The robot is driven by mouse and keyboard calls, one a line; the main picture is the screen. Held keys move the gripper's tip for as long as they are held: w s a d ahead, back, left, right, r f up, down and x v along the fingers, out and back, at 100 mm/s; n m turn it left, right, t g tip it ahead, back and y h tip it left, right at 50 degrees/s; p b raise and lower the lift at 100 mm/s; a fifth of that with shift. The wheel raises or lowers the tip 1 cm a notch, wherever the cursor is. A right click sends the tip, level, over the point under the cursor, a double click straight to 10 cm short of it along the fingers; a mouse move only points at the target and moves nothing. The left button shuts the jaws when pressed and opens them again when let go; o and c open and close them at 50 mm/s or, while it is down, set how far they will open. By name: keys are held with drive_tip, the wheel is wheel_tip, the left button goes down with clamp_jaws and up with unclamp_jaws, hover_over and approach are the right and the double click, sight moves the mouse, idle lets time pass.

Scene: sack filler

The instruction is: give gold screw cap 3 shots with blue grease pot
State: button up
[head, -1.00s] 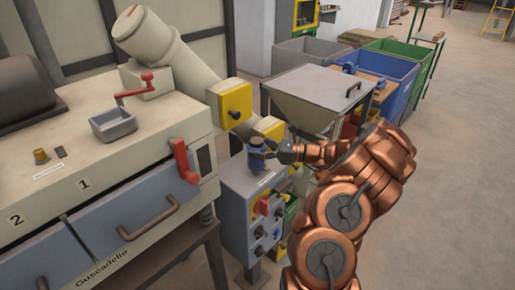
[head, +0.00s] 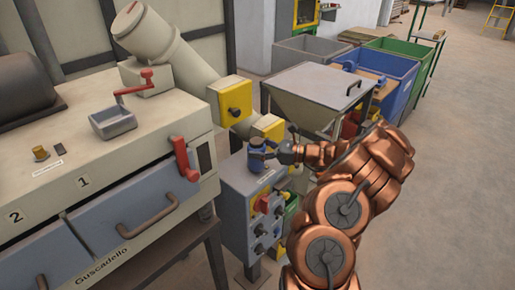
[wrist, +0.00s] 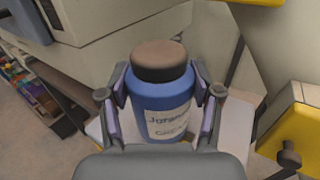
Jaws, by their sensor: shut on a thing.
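The blue grease pot (head: 256,156) has a dark brown cap and a white label, which shows in the wrist view (wrist: 165,95). It stands upright between the fingers of my gripper (head: 272,153), above the top of the grey control box. My gripper is shut on the pot, with a finger on either side of it. I cannot tell whether the pot's base touches the box top. The gold screw cap (head: 40,153) sits on the beige machine's top at the left, well away from my gripper.
A small dark block (head: 59,149) lies beside the gold cap. A hopper (head: 318,90) stands behind my arm.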

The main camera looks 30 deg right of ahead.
sight(257, 140)
drive_tip(key=shift+f, duration=0.3)
drive_tip(key=shift+r, duration=0.1)
drive_tip(key=shift+r+p, duration=0.5)
drive_tip(key=shift+r, duration=0.3)
idle(0.6)
drive_tip(key=shift+r+p, duration=1.5)
drive_tip(key=shift+r, duration=1)
